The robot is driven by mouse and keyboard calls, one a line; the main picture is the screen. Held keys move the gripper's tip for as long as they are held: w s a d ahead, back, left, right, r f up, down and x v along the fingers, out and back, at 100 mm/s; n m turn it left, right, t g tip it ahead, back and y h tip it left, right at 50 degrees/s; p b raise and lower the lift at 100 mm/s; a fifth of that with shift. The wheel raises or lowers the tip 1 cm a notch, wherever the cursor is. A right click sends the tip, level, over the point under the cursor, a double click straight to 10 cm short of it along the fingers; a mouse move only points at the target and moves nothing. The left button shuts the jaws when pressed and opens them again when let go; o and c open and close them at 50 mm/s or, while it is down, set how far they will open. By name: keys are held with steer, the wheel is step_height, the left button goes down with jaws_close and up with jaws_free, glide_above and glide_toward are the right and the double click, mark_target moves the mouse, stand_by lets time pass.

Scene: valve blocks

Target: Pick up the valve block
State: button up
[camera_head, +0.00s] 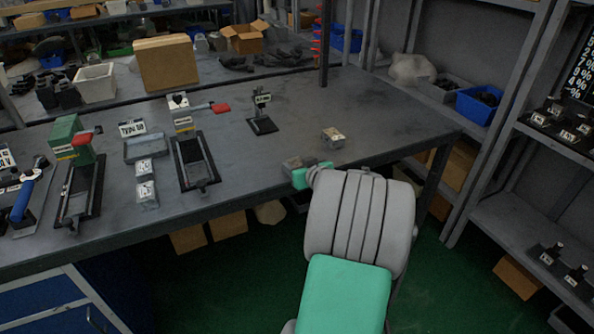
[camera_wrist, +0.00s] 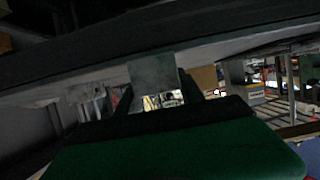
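A small grey valve block (camera_head: 293,163) shows at the end of my arm, over the front edge of the table. My gripper (camera_wrist: 157,92) has a dark finger close on either side of a grey block (camera_wrist: 152,70) in the wrist view, and it looks shut on it. I cannot tell whether the block is clear of the table top. In the head view the fingers are mostly hidden by my green wrist. A second, similar block (camera_head: 333,137) sits on the table just behind and to the right, apart from my gripper.
The grey table (camera_head: 330,95) is clear behind the blocks. A small stand with a label (camera_head: 262,115) is further back. Fixtures with dark trays (camera_head: 195,165) and labelled white blocks (camera_head: 146,192) stand to the left. Shelving (camera_head: 500,210) is on the right.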

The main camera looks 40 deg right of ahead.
jaws_close()
steer(key=shift+r, duration=0.2)
stand_by(0.4)
